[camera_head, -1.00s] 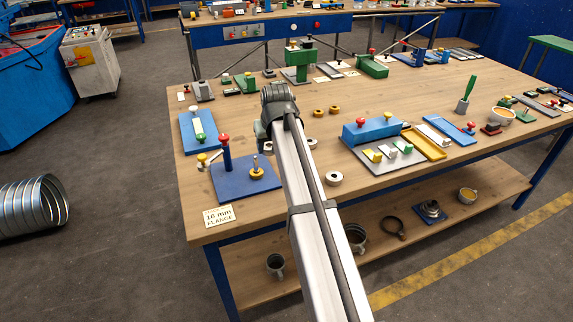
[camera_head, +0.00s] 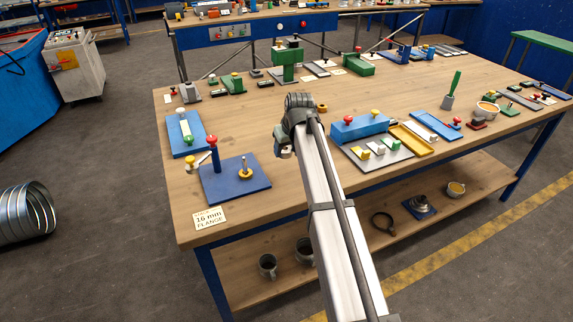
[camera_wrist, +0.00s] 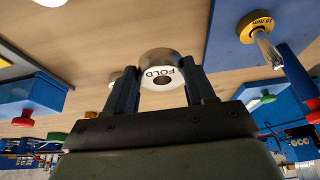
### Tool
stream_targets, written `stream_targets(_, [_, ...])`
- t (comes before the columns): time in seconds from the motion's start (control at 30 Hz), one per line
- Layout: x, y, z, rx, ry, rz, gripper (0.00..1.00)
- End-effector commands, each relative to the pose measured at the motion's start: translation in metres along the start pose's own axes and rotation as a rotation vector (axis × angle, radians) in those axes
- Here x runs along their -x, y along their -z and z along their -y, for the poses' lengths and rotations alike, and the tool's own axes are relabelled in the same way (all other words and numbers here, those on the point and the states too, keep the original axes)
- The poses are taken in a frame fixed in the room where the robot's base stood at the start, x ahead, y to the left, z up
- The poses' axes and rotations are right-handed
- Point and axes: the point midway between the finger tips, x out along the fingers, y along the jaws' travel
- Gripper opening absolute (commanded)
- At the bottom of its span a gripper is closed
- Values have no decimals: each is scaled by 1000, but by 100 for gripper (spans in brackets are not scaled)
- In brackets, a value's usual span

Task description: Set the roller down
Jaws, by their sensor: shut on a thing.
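My gripper (camera_wrist: 163,82) is shut on a roller (camera_wrist: 161,70), a short metal cylinder with a white end face marked FOLD and a dark centre hole. In the head view the gripper (camera_head: 284,150) is over the wooden bench, right of the blue plate (camera_head: 255,188) with a crank post. The arm hides much of the gripper there. I cannot tell whether the roller touches the bench top. A yellow roller (camera_wrist: 258,24), marked 16 mm, sits on a metal peg of the blue plate; it also shows in the head view (camera_head: 245,173).
A "16 mm FLANGE" card (camera_head: 209,218) lies at the bench's near left corner. Right of my arm are a blue block (camera_head: 360,127) with red and yellow knobs and a grey plate (camera_head: 390,152) with small blocks. Bare wood (camera_head: 245,127) lies behind the blue plate.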

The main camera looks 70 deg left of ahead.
Motion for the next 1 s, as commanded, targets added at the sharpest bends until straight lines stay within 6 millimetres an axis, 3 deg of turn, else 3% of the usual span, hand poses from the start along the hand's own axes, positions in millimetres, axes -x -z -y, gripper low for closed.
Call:
stream_targets(0.1, [-17,-8,0,0,0,0,16])
stream_targets(0.53, [-55,-23,0,0,0,0,16])
stream_targets(0.97, [-60,-25,0,0,0,-1,16])
stream_targets(1.0, [-61,-25,0,0,0,-1,55])
